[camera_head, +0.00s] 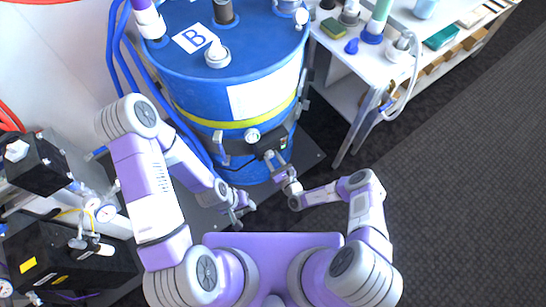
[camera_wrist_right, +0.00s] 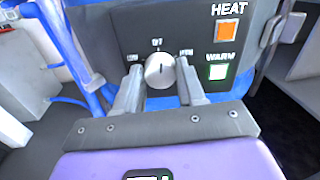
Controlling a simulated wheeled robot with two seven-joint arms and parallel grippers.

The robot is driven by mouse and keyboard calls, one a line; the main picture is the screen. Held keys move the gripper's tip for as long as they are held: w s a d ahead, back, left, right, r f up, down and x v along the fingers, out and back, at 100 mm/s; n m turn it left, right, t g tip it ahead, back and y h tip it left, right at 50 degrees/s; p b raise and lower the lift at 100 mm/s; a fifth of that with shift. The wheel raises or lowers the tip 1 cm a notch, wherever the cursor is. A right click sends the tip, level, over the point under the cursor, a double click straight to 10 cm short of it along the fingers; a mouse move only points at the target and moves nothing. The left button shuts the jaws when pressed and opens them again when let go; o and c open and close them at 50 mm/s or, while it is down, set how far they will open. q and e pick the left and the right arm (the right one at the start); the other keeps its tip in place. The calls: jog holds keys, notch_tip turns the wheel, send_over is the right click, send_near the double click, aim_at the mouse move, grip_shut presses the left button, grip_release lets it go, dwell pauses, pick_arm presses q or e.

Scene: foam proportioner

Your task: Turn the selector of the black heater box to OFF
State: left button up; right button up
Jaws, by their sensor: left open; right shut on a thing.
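The black heater box (camera_head: 238,146) is strapped to the front of the blue drum, and its dark panel (camera_wrist_right: 125,38) fills the upper right wrist view. Its selector (camera_wrist_right: 160,71) is a round silver knob between my right fingertips. Small labels sit left, above and right of it; the upper one seems to read OFF. The knob's mark appears roughly upright, but is too small to be sure. My right gripper (camera_wrist_right: 160,75) is shut on the selector; it also shows at the box in the head view (camera_head: 274,160). My left gripper (camera_head: 240,212) is open and empty, low beside the drum.
The panel has an orange HEAT lamp (camera_wrist_right: 227,32) and a bright, whitish-green WARM lamp (camera_wrist_right: 217,72). The blue drum (camera_head: 185,75) stands behind the box. Blue hoses (camera_head: 128,70) run down its left. A white table (camera_head: 345,65) stands right. Dark equipment (camera_head: 70,255) stands left.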

jog(key=shift+s+n+p, duration=0.1)
jog(key=shift+n+p, duration=0.2)
jog(key=shift+n, duration=0.4)
jog(key=shift+f, duration=0.1)
jog(key=o, duration=1.1)
jog(key=shift+c, duration=0.2)
jog(key=p+v, duration=0.2)
jog(key=v, duration=0.5)
jog(key=shift+s+d, duration=0.15)
jog(key=shift+s, duration=0.05)
